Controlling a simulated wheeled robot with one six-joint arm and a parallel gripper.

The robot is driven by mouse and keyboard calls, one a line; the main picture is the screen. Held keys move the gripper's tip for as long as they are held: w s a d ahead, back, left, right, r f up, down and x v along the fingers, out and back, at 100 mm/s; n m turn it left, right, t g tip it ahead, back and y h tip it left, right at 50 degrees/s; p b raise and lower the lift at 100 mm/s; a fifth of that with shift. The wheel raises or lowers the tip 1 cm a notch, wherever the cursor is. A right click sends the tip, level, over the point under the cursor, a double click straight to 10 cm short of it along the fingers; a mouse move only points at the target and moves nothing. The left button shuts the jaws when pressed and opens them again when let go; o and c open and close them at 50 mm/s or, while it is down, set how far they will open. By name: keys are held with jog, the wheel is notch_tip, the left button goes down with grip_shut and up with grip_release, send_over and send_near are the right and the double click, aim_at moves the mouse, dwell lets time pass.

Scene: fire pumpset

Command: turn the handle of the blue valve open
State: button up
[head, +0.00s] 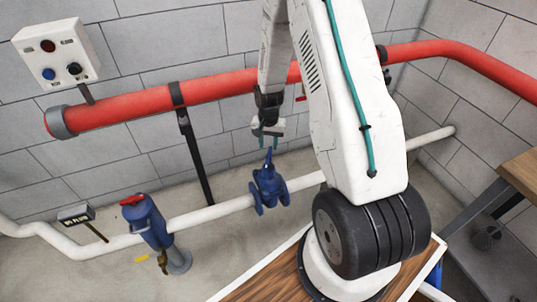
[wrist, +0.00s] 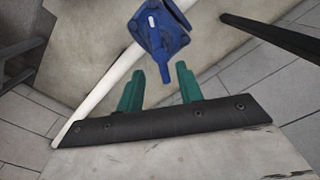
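The blue valve (head: 270,190) sits on the white pipe near the wall, in the middle of the head view. In the wrist view the blue valve (wrist: 158,30) is at the top centre. Its handle (head: 268,158) points upward in the head view; in the wrist view the handle (wrist: 167,65) reaches toward me. My gripper (head: 268,143) is just above the handle, with its green fingers apart. In the wrist view my gripper (wrist: 160,70) is open, and the handle's end appears between the two fingers. I cannot tell whether they touch it.
A white pipe (head: 215,211) runs low along the wall, with a red pipe (head: 220,86) above it. A blue fitting with a red top (head: 148,222) stands left. A control box (head: 56,54) hangs upper left. A wooden table (head: 520,180) is at right.

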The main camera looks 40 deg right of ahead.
aim_at(268, 157)
notch_tip(268, 157, down, 6)
jog(key=shift+f, duration=0.15)
jog(key=shift+c, duration=0.3)
grip_shut()
